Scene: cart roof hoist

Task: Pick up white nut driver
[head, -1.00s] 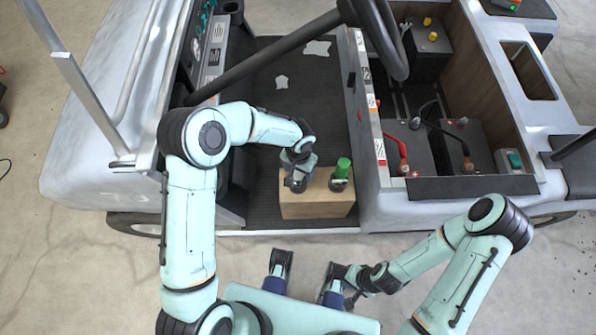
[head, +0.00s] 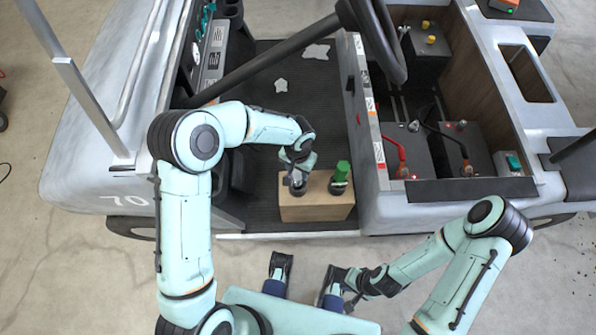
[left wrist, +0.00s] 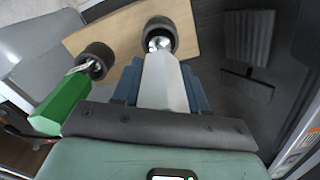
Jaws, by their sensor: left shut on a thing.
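The white nut driver (left wrist: 165,82) has a pale handle, with its metal end at a black ring holder (left wrist: 160,34) on a wooden block. My left gripper (head: 298,178) is over the left part of the wooden block (head: 315,208), and its blue fingers are shut on the white handle. The metal end still appears within the ring; I cannot tell whether it is raised. A green nut driver (head: 341,174) stands in the other holder to the right; it also shows in the left wrist view (left wrist: 62,104). My right gripper (head: 352,292) is low in the head view, away from the block, its fingers unclear.
The block stands on the cart's dark floor mat (head: 265,100). The steering wheel (head: 385,45) and its column cross above the floor. A side panel (head: 372,130) with red and black levers lies to the right of the block. Open concrete floor is in front.

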